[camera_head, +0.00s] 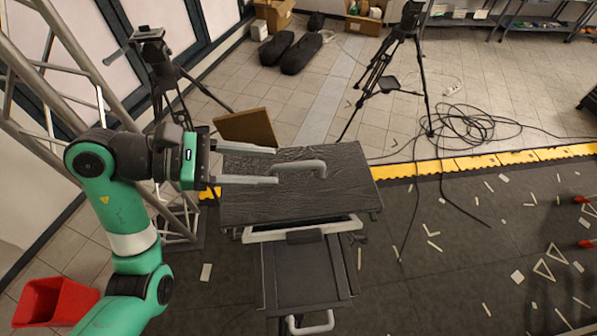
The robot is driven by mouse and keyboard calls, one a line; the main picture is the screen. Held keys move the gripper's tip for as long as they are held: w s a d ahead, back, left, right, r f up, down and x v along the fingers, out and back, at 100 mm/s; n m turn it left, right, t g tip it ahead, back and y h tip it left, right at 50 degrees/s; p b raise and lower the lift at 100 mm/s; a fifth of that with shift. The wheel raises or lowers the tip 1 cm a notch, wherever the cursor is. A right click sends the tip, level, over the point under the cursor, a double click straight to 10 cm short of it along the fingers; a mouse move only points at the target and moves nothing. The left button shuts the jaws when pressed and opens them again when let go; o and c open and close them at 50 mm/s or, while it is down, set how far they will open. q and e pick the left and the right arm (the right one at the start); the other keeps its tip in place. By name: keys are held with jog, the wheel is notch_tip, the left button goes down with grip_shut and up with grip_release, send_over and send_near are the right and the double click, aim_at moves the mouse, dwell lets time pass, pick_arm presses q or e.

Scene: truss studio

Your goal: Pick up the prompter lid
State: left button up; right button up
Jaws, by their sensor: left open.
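The prompter lid (345,195) is a dark, textured flat panel with a pale grey bar handle (305,164) on top. It lies over a dark case or stand in the middle of the view. My left gripper (276,166) reaches in from the left over the lid. Its two pale fingers are apart, and the near end of the handle shows at the gap between their tips. I cannot tell whether they touch it. My right gripper is not in view.
Below the lid is a dark tray (290,275) with a pale front handle. A tripod (385,75) stands behind, with loose cables (475,125) on the floor to its right. A brown board (246,127) is behind my left gripper. A red bin (50,303) is at lower left.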

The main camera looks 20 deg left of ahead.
aim_at(280, 166)
pick_arm(q)
jog(key=shift+w+d+f, duration=0.25)
jog(key=shift+w+d, duration=0.1)
jog(key=shift+d, duration=0.1)
jog(key=x, duration=0.1)
jog(key=p+x, duration=0.1)
jog(key=x, duration=0.1)
jog(key=p+x, duration=0.1)
jog(key=x, duration=0.1)
jog(key=shift+w+a+f, duration=0.2)
jog(key=shift+w+f, duration=0.05)
jog(key=shift+f, duration=0.1)
grip_shut()
